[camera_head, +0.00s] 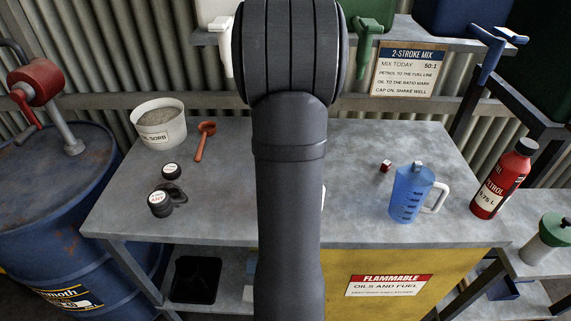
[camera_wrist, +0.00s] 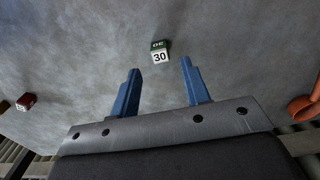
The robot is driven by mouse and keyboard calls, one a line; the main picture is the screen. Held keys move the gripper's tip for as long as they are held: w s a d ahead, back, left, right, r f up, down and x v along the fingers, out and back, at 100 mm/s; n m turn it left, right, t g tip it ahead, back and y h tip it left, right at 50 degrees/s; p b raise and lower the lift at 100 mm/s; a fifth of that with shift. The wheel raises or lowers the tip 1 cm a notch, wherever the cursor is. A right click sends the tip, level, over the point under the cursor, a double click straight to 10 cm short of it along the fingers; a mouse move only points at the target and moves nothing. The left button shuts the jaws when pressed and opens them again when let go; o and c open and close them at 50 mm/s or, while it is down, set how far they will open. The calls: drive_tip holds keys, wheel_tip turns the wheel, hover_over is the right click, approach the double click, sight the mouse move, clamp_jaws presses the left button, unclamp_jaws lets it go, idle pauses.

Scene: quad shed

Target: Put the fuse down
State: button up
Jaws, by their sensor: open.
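A small fuse block (camera_wrist: 160,52), green on top with a white face marked 30, is in the wrist view. It appears to rest on the grey bench top (camera_wrist: 85,50). My gripper (camera_wrist: 160,70) is open, with its two blue fingers apart. The fuse shows just beyond the fingertips, in line with the gap, and neither finger appears to touch it.
A blue measuring jug (camera_head: 408,194) and a red bottle (camera_head: 503,180) stand on the right of the bench. A white tub (camera_head: 159,125), an orange scoop (camera_head: 204,140) and dark round caps (camera_head: 161,203) are on the left. Bench around the fuse is clear.

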drive_tip(key=shift+o, duration=0.3)
wheel_tip(320, 180, up, 6)
drive_tip(key=shift+r, duration=0.2)
wheel_tip(320, 180, up, 5)
drive_tip(key=a+m, duration=0.2)
drive_tip(key=m, duration=1.6)
wheel_tip(320, 180, down, 12)
drive_tip(key=shift+w+d+r, duration=0.1)
drive_tip(key=shift+r, duration=0.05)
drive_tip(key=shift+d+f, duration=0.2)
drive_tip(key=shift+f, duration=1.2)
drive_tip(key=shift+d+f, duration=0.15)
drive_tip(key=shift+f, duration=1.25)
clamp_jaws()
